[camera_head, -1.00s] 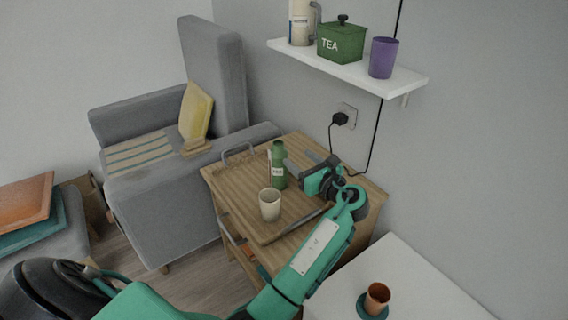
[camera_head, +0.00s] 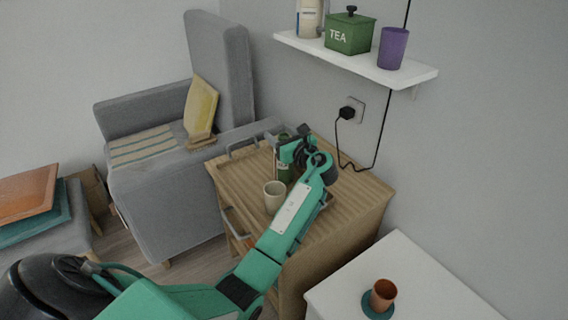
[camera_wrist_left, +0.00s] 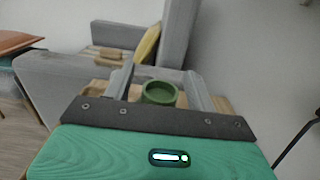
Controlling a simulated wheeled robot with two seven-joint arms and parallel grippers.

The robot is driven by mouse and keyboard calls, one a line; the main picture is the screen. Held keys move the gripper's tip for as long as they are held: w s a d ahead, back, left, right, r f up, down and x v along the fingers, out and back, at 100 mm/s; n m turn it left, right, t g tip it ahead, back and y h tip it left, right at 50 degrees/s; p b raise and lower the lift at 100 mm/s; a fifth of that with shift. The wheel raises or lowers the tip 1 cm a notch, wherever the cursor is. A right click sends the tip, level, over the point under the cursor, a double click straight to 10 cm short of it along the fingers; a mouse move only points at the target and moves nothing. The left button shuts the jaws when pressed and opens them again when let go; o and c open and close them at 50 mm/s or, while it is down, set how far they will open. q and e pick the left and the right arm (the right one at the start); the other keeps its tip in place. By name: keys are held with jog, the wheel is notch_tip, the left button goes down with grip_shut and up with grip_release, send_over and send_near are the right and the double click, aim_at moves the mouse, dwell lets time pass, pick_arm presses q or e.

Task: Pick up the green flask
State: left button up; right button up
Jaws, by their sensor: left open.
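The green flask (camera_head: 284,172) stands upright on the wooden tray on the small wooden cabinet, partly hidden behind my left gripper in the head view. My left gripper (camera_head: 284,142) is open at the flask's upper part. In the left wrist view the flask's round green top (camera_wrist_left: 159,93) lies between the two grey fingers of the gripper (camera_wrist_left: 162,78). I see a gap on the right side of the flask, and cannot tell whether either finger touches it. My right gripper is not in view.
A cream cup (camera_head: 274,197) stands on the wooden tray (camera_head: 236,180) close to the flask and beside my left arm. A white shelf (camera_head: 350,62) with a green tea box (camera_head: 350,34) and purple cup (camera_head: 392,48) hangs above. A terracotta cup (camera_head: 383,294) stands on the white desk (camera_head: 425,285).

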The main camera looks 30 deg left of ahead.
pick_arm(q)
jog(key=shift+a, duration=0.1)
jog(key=shift+c, duration=0.3)
grip_shut()
jog(key=shift+r, duration=0.1)
